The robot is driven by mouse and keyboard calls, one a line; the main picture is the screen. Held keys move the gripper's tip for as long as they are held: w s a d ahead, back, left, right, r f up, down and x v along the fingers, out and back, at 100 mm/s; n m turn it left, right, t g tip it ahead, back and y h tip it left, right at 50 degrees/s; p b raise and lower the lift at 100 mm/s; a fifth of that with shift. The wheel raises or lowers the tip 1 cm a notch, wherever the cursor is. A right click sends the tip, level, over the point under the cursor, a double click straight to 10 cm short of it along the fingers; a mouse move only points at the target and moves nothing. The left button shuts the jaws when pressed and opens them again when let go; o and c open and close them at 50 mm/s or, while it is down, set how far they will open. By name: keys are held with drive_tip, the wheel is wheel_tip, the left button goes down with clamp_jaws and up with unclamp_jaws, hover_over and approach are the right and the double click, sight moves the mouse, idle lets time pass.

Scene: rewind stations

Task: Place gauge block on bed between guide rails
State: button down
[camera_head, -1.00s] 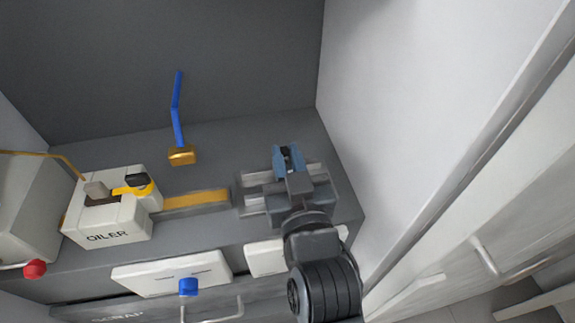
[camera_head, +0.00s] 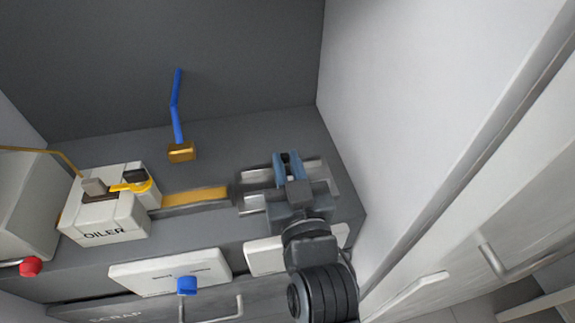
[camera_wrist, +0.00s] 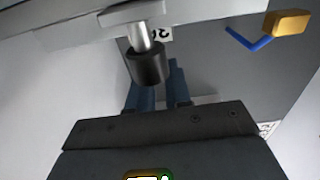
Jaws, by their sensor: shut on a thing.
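My gripper (camera_head: 287,166) has blue fingers and is over the guide rails, near their middle. It is shut on a small dark piece, probably the gauge block, which is mostly hidden between the fingers. The far rail (camera_head: 260,177) and near rail (camera_head: 254,203) are pale bars. The dark bed (camera_head: 256,190) shows between them at the left; my wrist covers much of the rest. In the wrist view the blue fingers (camera_wrist: 160,93) are partly behind a black cylinder (camera_wrist: 149,66) on a silver rod. I cannot tell whether the held piece touches the bed.
A yellow strip (camera_head: 196,197) runs left from the rails to the white oiler (camera_head: 105,212). A gold block (camera_head: 181,152) with a blue rod (camera_head: 176,105) stands behind. A pale wall (camera_head: 400,100) is close at the right. White panels (camera_head: 168,271) line the front.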

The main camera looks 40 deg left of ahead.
drive_tip(key=c, duration=1.1)
unclamp_jaws()
drive_tip(key=shift+s+f, duration=0.1)
drive_tip(key=shift+f, duration=0.8)
drive_tip(key=shift+o, duration=0.2)
drive_tip(key=shift+r, duration=0.1)
drive_tip(key=shift+r+p, duration=0.6)
drive_tip(key=shift+p, duration=0.15)
drive_tip(key=b+v, duration=0.2)
drive_tip(key=v, duration=0.9)
drive_tip(key=shift+s+d+r, duration=0.25)
drive_tip(key=shift+d+r, duration=0.05)
drive_tip(key=shift+r, duration=0.05)
